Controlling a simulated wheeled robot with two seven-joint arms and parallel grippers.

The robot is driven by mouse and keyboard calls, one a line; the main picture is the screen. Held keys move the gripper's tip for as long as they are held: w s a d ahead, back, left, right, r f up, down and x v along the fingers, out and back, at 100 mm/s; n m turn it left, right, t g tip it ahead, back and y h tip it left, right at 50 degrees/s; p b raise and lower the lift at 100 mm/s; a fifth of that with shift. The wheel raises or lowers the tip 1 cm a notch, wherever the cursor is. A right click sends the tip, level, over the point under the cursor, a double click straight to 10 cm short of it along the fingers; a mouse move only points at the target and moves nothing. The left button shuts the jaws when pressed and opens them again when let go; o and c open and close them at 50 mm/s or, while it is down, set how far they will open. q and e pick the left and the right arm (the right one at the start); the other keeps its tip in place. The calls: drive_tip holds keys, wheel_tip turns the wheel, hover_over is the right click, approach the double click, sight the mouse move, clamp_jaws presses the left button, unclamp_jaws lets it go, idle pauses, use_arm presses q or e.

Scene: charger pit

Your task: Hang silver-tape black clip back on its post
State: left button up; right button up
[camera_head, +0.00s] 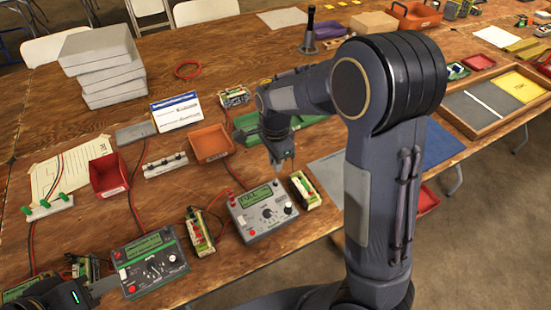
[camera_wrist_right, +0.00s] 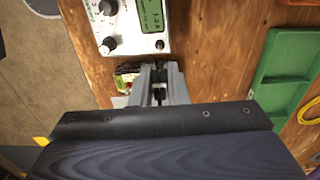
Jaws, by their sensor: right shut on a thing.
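My right gripper (camera_head: 283,172) points down above the table, just behind the grey meter (camera_head: 263,212). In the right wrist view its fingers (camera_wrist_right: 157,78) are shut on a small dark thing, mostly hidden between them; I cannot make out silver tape. A white strip (camera_head: 166,168) with small dark-topped posts lies left of the orange tray. Another white strip (camera_head: 47,208) with green clips is at far left. I cannot tell which post belongs to the black clip. My left gripper (camera_head: 108,288) is low at the left, beside the dark green meter (camera_head: 150,263); its finger gap is unclear.
An orange tray (camera_head: 211,144), a red tray (camera_head: 108,174) and a green tray (camera_head: 250,127) stand around the middle. Circuit boards (camera_head: 200,232) and red wires lie near the meters. Grey boxes (camera_head: 103,65) are stacked at back left.

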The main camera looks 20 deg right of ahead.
drive_tip(key=shift+f+b, duration=1.85)
drive_tip(key=shift+f, duration=1.25)
drive_tip(key=shift+f+p, duration=0.15)
drive_tip(key=shift+p, duration=0.25)
drive_tip(key=o, duration=0.8)
drive_tip(key=shift+o, duration=0.2)
drive_tip(key=shift+o, duration=1.1)
drive_tip(key=shift+r+p, duration=3.5)
drive_tip(key=shift+r, duration=0.25)
